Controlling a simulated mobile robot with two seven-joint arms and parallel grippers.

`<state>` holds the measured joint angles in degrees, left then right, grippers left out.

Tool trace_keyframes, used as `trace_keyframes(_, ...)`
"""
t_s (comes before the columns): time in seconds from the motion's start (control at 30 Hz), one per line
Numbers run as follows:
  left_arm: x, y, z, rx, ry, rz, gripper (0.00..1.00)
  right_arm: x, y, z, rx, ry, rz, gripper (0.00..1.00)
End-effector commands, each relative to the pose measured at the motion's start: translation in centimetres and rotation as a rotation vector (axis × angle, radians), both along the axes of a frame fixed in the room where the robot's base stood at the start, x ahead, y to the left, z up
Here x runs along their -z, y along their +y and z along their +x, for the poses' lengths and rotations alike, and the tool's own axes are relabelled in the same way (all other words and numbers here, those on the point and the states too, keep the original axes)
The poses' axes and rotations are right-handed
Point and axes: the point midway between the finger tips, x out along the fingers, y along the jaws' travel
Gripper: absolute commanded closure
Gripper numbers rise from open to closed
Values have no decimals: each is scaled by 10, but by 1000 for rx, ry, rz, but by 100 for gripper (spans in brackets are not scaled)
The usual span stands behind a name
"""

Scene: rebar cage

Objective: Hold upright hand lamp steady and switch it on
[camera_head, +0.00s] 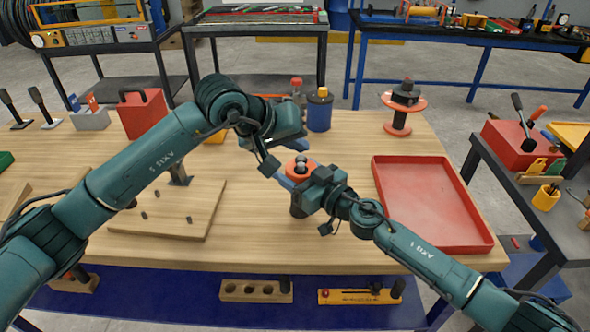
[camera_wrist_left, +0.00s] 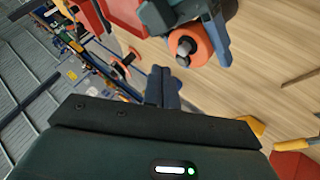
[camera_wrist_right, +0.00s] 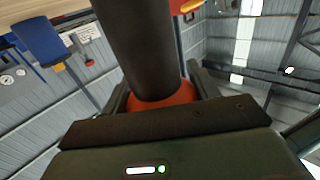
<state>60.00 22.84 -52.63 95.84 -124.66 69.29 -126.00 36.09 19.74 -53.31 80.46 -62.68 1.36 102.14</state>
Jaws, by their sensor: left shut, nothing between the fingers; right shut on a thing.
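The hand lamp (camera_head: 299,165) stands upright, with an orange top, a dark knob and a dark body. It is near the middle of the wooden table. My right gripper (camera_head: 298,182) is shut around it from the right; the right wrist view shows its dark body (camera_wrist_right: 145,50) and orange part between the fingers (camera_wrist_right: 158,100). My left gripper (camera_head: 297,145) is shut and empty, close to the lamp top and apart from it. In the left wrist view the orange top with its knob (camera_wrist_left: 188,46) lies beyond the closed fingertips (camera_wrist_left: 163,84). No glow shows; the lamp's lower body is partly hidden.
A red tray (camera_head: 432,205) lies empty on the right. A blue canister (camera_head: 319,112) and an orange-and-black spool (camera_head: 401,108) stand behind. A red box (camera_head: 142,112) and a wooden board (camera_head: 170,207) are on the left.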

Motion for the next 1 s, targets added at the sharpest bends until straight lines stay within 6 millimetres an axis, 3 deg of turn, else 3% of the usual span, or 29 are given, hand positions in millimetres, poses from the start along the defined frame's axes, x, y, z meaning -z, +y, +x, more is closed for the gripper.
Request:
trace_keyframes(0.3, 26, 0, 0, 0, 0, 1, 100, 1, 0, 0, 0, 1, -1, 72)
trace_keyframes(1.0, 28, 0, 0, 0, 1, 1, 100, 1, 0, 0, 0, 1, -1, 72)
